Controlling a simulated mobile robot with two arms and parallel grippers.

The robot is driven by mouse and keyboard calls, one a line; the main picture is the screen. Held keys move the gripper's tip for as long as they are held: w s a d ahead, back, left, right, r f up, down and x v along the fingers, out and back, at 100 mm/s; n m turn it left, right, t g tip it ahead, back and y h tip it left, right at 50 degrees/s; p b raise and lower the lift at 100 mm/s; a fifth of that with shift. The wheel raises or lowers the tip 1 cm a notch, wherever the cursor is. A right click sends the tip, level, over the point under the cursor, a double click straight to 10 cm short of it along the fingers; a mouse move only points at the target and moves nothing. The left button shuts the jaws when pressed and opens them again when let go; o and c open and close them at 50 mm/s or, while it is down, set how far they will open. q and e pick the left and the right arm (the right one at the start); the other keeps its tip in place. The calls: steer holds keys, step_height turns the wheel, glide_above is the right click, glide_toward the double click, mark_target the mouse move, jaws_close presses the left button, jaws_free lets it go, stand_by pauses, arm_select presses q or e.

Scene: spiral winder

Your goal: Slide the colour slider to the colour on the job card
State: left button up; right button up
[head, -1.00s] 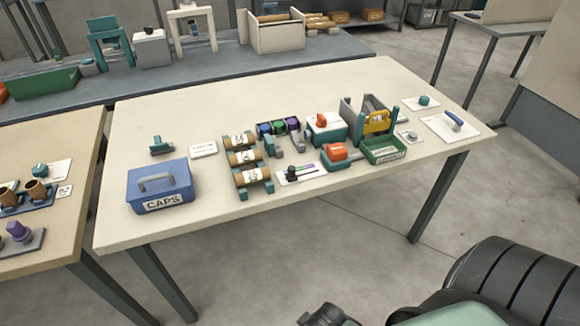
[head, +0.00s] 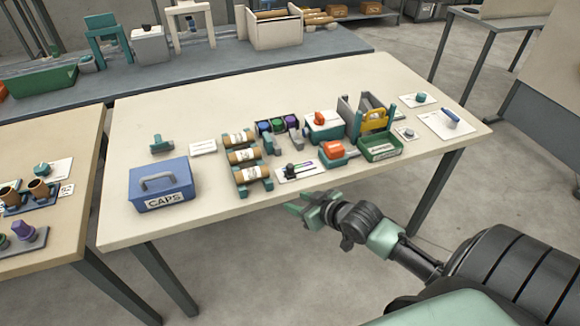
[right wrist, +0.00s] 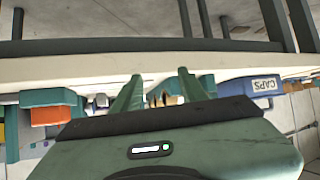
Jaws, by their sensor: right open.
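The colour slider (head: 284,174) is a small pale plate with a dark knob (head: 289,171) and a strip of colours, purple and green among them, near the front edge of the table. A small white card (head: 203,147) lies behind the blue CAPS box; its print is too small to read, and I cannot tell if it is the job card. My right gripper (head: 298,203) is open and empty at the table's front edge, in front of the slider and apart from it. Its two fingers also show spread in the right wrist view (right wrist: 159,82). My left gripper is not in view.
Left of the slider stands a rack of brown rolls (head: 243,157); right of it are an orange-topped device (head: 334,151) and a green tray (head: 381,155). The blue CAPS box (head: 160,189) stands at the left. The table's front strip between box and rack is clear.

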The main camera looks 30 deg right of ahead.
mark_target(293, 168)
steer(key=w+d+r, duration=0.1)
steer(key=w+d+r+t, duration=0.1)
steer(key=w+d, duration=0.1)
steer(key=w+d+r+t, duration=0.1)
steer(key=w+d+r, duration=0.1)
steer(key=shift+w+d+m, duration=0.15)
steer(key=shift+d+m, duration=0.05)
steer(key=shift+m, duration=0.1)
steer(key=x, duration=0.6)
steer(key=shift+w+a+f, duration=0.1)
steer(key=shift+w+f, duration=0.15)
steer(key=shift+w, duration=0.1)
steer(key=shift+c, duration=0.3)
jaws_close()
stand_by(0.4)
